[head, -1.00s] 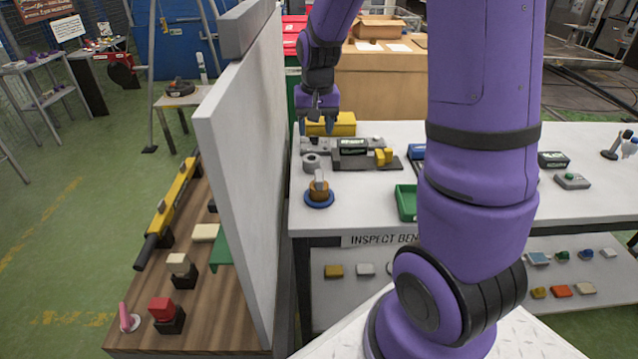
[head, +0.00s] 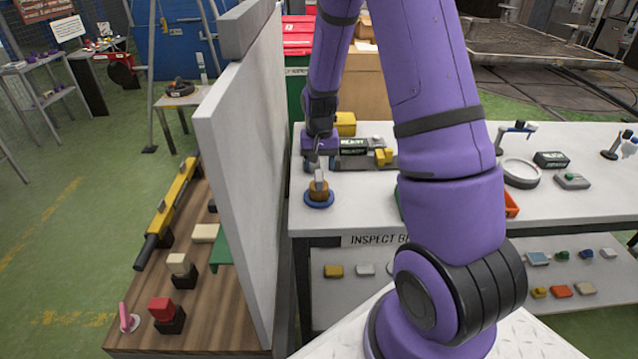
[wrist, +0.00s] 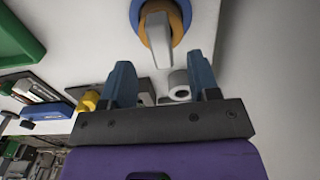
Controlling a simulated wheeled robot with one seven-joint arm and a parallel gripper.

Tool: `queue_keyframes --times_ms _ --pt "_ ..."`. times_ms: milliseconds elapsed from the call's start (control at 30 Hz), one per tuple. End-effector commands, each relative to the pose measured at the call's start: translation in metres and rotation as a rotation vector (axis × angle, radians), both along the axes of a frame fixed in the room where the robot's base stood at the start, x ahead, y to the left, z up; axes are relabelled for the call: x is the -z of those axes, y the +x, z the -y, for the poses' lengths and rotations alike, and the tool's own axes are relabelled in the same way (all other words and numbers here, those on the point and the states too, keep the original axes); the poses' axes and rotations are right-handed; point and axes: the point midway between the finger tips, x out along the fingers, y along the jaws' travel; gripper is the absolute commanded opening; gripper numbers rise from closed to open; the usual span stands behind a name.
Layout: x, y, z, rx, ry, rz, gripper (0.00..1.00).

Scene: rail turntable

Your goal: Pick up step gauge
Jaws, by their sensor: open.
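A light grey upright piece (head: 319,178), which looks like the step gauge, stands in an orange-brown round holder (head: 319,194) on a blue disc (head: 309,203) near the bench's left end. In the wrist view the grey piece (wrist: 160,38) shows at the top, on the orange round (wrist: 178,17) with its blue ring. My gripper (head: 318,160) is just behind and above the piece in the head view. In the wrist view my gripper (wrist: 161,68) is open, its two blue fingers apart and nothing visible held. The piece lines up with the gap; contact cannot be told.
A tall pale panel (head: 240,190) stands left of the bench (head: 345,215). A dark fixture with yellow blocks (head: 383,156) and a yellow box (head: 345,124) are behind. A grey ring (wrist: 179,84) and a green tray (wrist: 18,40) show in the wrist view.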

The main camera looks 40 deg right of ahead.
Motion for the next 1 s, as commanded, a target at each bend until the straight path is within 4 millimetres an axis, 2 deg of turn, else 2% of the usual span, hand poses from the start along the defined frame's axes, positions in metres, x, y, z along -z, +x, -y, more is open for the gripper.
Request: queue_keyframes --times_ms 300,633,667,900,1000 --pt "0.041 0.001 -0.001 -0.001 0.001 -0.003 0.55" --pt "0.047 0.001 -0.001 -0.001 0.001 -0.001 0.55" --pt "0.047 0.001 -0.001 -0.001 0.001 -0.001 0.53" --pt "0.047 0.001 -0.001 -0.001 0.001 -0.001 0.0" --pt "0.047 0.001 -0.001 0.0 0.0 0.0 0.0"
